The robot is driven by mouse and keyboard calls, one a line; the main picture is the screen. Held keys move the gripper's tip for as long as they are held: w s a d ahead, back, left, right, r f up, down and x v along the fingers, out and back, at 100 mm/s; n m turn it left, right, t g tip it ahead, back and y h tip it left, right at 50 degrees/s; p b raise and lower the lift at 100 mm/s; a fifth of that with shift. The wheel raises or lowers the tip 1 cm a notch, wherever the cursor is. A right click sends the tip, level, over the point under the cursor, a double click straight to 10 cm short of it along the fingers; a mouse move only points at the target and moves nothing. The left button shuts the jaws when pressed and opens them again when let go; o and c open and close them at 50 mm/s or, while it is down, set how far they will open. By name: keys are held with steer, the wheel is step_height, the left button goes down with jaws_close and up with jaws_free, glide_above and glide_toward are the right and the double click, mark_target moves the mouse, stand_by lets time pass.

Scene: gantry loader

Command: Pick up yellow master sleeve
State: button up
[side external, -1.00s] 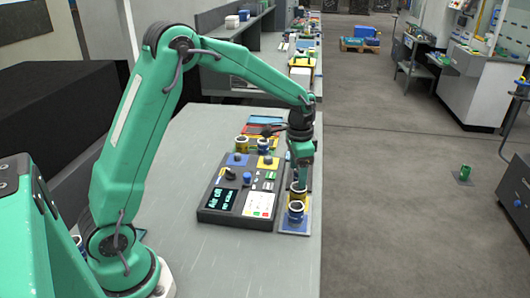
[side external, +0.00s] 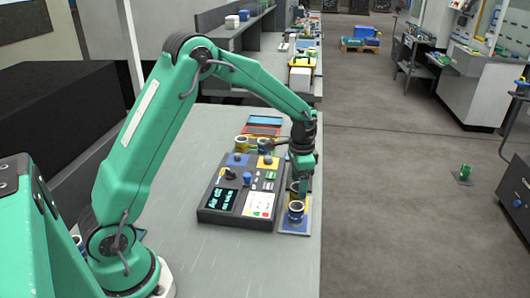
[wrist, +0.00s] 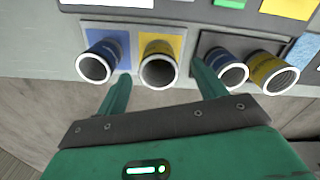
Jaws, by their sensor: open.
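A yellow sleeve (wrist: 158,65) with a pale rim stands on a yellow pad. In the wrist view it lies between the two green fingers of my gripper (wrist: 160,88), apart from both. In the side view my gripper (side external: 299,182) is low over this sleeve and hides most of it. My gripper is open and empty. A blue sleeve (wrist: 95,63) stands beside it on a blue pad, and it shows in front in the side view (side external: 296,212). A second yellow sleeve (wrist: 272,75) stands further right in the wrist view. No label shows which yellow sleeve is the master.
Another blue sleeve (wrist: 228,72) is close outside the right finger. A dark control panel (side external: 212,215) with a display and knobs lies left of my gripper. The grey bench (side external: 170,265) is clear in front, and its right edge is close to the sleeves.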

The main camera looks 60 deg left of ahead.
steer(key=shift+f, duration=2.55)
steer(key=c, duration=1.3)
steer(key=shift+o, duration=0.2)
steer(key=shift+r, duration=0.1)
step_height(320, 180, up, 10)
